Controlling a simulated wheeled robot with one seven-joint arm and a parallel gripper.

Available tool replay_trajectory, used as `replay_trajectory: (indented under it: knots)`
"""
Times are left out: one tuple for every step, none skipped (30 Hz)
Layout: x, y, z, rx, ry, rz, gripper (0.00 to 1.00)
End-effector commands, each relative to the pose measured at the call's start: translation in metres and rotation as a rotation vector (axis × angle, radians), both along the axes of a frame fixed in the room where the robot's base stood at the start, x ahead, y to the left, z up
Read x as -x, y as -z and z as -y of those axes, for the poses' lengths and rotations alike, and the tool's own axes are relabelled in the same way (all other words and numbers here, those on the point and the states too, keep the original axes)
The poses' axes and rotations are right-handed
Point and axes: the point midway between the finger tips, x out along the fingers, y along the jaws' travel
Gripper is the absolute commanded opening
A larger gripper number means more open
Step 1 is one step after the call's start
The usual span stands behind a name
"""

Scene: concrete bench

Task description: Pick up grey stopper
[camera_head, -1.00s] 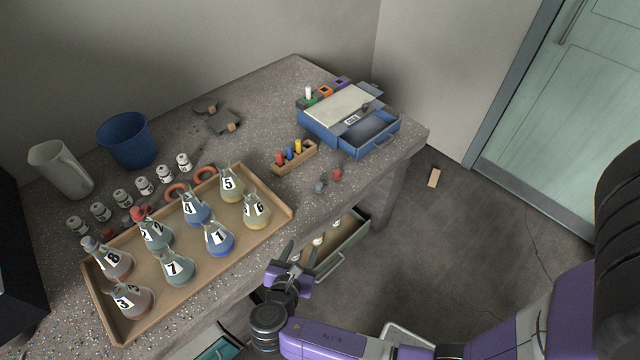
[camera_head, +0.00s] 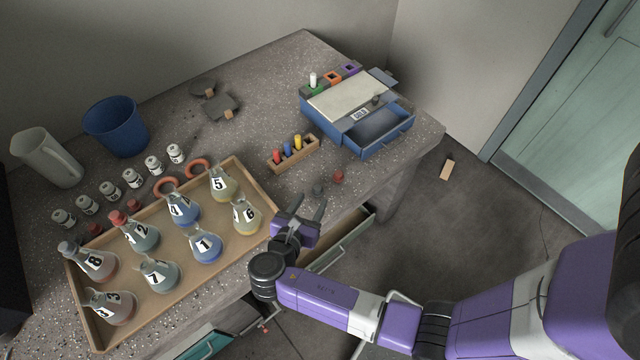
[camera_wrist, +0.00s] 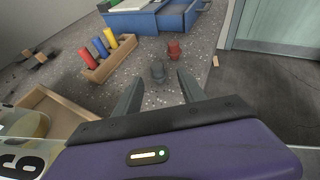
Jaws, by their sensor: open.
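The grey stopper (camera_head: 318,189) stands on the bench to the right of the tray, near the front edge. It also shows in the wrist view (camera_wrist: 158,70), just beyond the space between the fingertips. My gripper (camera_head: 306,207) is open and empty, its fingers pointing at the stopper. In the wrist view the gripper (camera_wrist: 158,88) has a finger on each side of the line to the stopper. A red stopper (camera_head: 337,176) stands just behind and to the right of the grey one; it shows in the wrist view too (camera_wrist: 174,49).
A wooden tray (camera_head: 262,226) with several numbered flasks lies left of my gripper. A wooden rack (camera_head: 293,154) with coloured pegs stands behind the stoppers. A blue box (camera_head: 366,142) with an open drawer is at the back right. An open bench drawer (camera_head: 343,243) is below the edge.

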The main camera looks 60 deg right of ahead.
Motion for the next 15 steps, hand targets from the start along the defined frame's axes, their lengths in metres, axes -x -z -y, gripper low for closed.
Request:
replay_trajectory:
  knots:
    - [-0.001, 0.002, 0.006, 0.001, 0.004, -0.001, 0.48]
    - [-0.001, 0.003, 0.009, 0.001, 0.004, -0.001, 0.48]
    - [-0.003, 0.005, 0.012, 0.0, 0.003, -0.001, 0.48]
    - [-0.004, 0.006, 0.015, 0.0, 0.003, 0.0, 0.48]
    - [-0.004, 0.007, 0.017, 0.0, 0.003, 0.0, 0.48]
    - [-0.006, 0.008, 0.02, 0.0, 0.003, 0.0, 0.48]
    - [-0.007, 0.009, 0.023, 0.0, 0.002, 0.0, 0.48]
    - [-0.008, 0.009, 0.026, 0.001, 0.003, 0.0, 0.48]
    - [-0.01, 0.011, 0.031, 0.001, 0.004, 0.0, 0.48]
    - [-0.012, 0.012, 0.035, 0.0, 0.003, 0.0, 0.48]
    - [-0.013, 0.014, 0.039, 0.002, 0.005, -0.002, 0.48]
    - [-0.016, 0.016, 0.045, 0.001, 0.004, -0.001, 0.48]
    - [-0.017, 0.018, 0.048, 0.001, 0.004, -0.001, 0.48]
    - [-0.018, 0.02, 0.052, 0.001, 0.004, -0.001, 0.48]
    - [-0.019, 0.021, 0.055, 0.001, 0.002, 0.0, 0.48]
